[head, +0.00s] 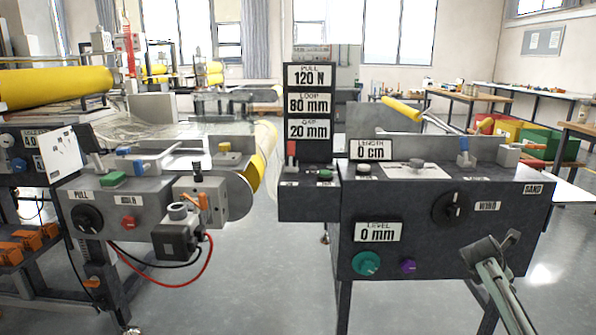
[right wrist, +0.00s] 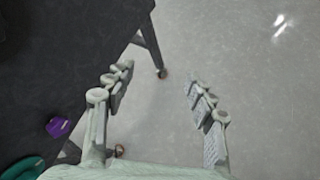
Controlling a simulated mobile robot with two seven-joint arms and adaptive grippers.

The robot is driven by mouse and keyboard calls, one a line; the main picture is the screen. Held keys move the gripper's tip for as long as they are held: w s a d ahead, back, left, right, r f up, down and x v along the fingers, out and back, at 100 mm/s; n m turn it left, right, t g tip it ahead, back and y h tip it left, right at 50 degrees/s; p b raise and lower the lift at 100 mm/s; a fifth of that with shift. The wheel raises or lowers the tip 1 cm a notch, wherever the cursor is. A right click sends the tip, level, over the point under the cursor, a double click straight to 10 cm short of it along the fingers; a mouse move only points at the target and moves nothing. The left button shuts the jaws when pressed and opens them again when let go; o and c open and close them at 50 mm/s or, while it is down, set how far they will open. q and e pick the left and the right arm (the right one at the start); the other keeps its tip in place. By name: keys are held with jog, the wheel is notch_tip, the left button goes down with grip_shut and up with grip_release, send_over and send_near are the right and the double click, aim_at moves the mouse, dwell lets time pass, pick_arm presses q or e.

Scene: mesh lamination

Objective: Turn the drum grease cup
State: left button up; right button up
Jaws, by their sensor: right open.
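No part in view is labelled as the drum grease cup, so I cannot tell for sure which one it is. A small grey round cup-like cap (head: 178,211) stands on the left machine, beside the end of the yellow drum (head: 264,155). My right gripper (head: 491,250) is in front of the lower right of the dark console, well to the right of that cap. In the right wrist view its fingers (right wrist: 159,88) are spread, with bare floor between them. My left gripper is not in view.
The dark console (head: 300,207) carries a black dial (head: 450,209), a teal knob (head: 366,263) and a purple knob (head: 407,266). A red cable (head: 180,285) loops below the left machine. A floor gap (head: 290,260) separates the two machines.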

jog(key=w+a+r+m+t+y, duration=0.25)
jog(key=w+a+m, duration=0.2)
jog(key=m, duration=0.55)
jog(key=w+a+r+m+t+y, duration=0.1)
jog(key=w+a+m+t+y, duration=0.25)
jog(key=m, duration=0.55)
jog(key=s+a+f+g, duration=0.25)
jog(key=s+f, duration=0.55)
jog(key=f, duration=0.5)
jog(key=s+a+f+g, duration=0.2)
jog(key=s+a+f, duration=0.2)
jog(key=s+f, duration=0.65)
jog(key=s+a+f+g, duration=0.1)
jog(key=s+a+f, duration=0.1)
jog(key=s+f, duration=0.4)
jog(key=s+a+f+g, duration=0.2)
jog(key=s+f, duration=0.4)
jog(key=s, duration=0.8)
jog(key=s+a+f+g+y, duration=0.1)
jog(key=s+a+f+g, duration=0.1)
jog(key=s+f, duration=0.4)
jog(key=s+a, duration=0.1)
jog(key=s, duration=0.3)
jog(key=shift+s+f+n, duration=0.25)
jog(key=shift+f+n, duration=0.05)
jog(key=shift+n, duration=0.1)
